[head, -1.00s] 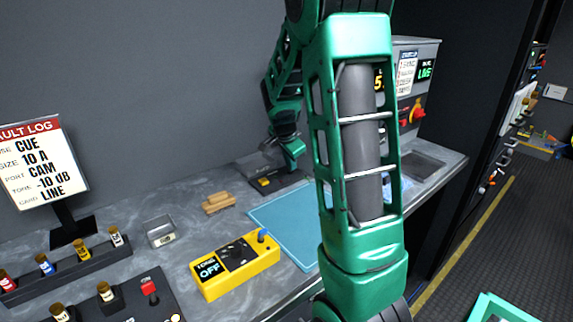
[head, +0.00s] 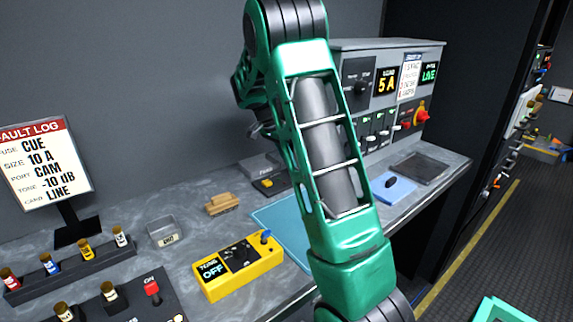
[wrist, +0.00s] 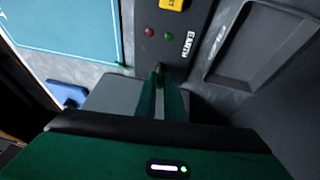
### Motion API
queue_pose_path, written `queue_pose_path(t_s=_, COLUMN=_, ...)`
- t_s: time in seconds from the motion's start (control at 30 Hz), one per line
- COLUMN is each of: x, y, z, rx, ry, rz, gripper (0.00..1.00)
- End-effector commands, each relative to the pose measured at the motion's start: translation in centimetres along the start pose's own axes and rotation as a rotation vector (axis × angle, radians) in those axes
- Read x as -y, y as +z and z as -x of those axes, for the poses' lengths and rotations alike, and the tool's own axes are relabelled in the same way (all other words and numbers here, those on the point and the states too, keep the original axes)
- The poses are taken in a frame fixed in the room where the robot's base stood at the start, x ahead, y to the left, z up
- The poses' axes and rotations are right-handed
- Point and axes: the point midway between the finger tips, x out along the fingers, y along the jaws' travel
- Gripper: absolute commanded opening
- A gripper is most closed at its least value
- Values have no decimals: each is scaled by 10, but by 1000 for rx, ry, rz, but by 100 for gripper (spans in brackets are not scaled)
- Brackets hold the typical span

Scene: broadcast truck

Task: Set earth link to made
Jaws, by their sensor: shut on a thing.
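The earth link unit is a dark panel marked EARTH (wrist: 188,45), with a red light, a green light and a yellow block (wrist: 171,4); its yellow block also shows in the head view (head: 268,183) beside my arm. In the wrist view my gripper (wrist: 160,74) is at the end of this panel, below the lights. Its green fingers are close together on a small dark part, seemingly the link's lever, mostly hidden between them. In the head view my arm hides the gripper. The position of the link cannot be read.
A grey recessed tray (wrist: 258,45) lies beside the panel, and a blue mat (wrist: 70,28) on the other side. The head view shows a yellow tone box (head: 238,268), a tan block (head: 221,204), a fault log sign (head: 45,160) and a switch rack (head: 385,95) behind my arm.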

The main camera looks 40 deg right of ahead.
Motion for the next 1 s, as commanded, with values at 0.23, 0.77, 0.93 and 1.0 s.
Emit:
queue_pose_path(t_s=0.23, x=11, y=-3, z=-1, rx=-8, ry=120, rz=47, gripper=0)
queue_pose_path(t_s=0.77, x=16, y=-4, z=-1, rx=-9, ry=214, rz=87, gripper=0)
queue_pose_path(t_s=0.93, x=16, y=-4, z=-1, rx=-9, ry=214, rz=87, gripper=0)
queue_pose_path(t_s=1.0, x=16, y=-4, z=0, rx=-9, ry=213, rz=87, gripper=0)
